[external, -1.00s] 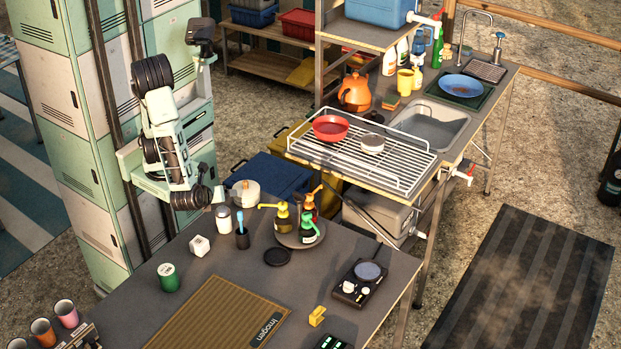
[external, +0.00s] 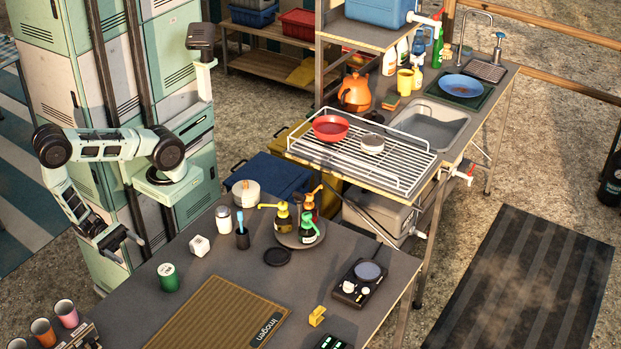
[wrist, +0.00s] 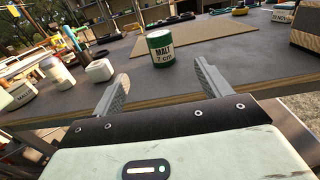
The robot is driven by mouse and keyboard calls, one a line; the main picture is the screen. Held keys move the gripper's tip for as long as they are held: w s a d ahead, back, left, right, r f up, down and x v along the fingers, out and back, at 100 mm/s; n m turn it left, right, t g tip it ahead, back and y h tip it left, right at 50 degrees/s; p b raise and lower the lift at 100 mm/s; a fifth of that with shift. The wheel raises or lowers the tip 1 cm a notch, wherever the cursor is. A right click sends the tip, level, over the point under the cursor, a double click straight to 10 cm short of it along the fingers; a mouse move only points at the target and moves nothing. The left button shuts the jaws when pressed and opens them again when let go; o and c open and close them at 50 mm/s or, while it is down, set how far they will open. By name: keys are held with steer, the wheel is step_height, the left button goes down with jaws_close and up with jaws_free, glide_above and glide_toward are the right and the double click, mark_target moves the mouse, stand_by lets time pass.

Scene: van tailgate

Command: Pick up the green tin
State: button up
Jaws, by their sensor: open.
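The green tin (external: 168,278) stands upright near the left edge of the dark table (external: 236,262). In the wrist view the green tin (wrist: 161,48) shows a white label reading "MALT 7 cm", and it stands beyond the fingertips, roughly between them. My gripper (external: 128,246) is off the table's left edge, apart from the tin, with its fingers pointing towards the table. In the wrist view my gripper (wrist: 160,83) has its two fingers spread wide with nothing between them.
A white cube (external: 199,245), a white jar (external: 223,218) and a dark cup with a blue brush (external: 242,236) stand behind the tin. A ribbed brown mat (external: 222,318) lies to its right. Several coloured cups (external: 66,312) stand at the front left.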

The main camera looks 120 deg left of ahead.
mark_target(160, 268)
steer(key=w+p, duration=0.2)
steer(key=w, duration=1)
steer(key=shift+w+a+r+p, duration=0.15)
steer(key=shift+w+p, duration=0.15)
steer(key=shift+w, duration=1)
steer(key=shift+w+a+p, duration=0.1)
steer(key=shift+w+p, duration=0.15)
steer(key=shift+w, duration=1.05)
steer(key=c, duration=1.1)
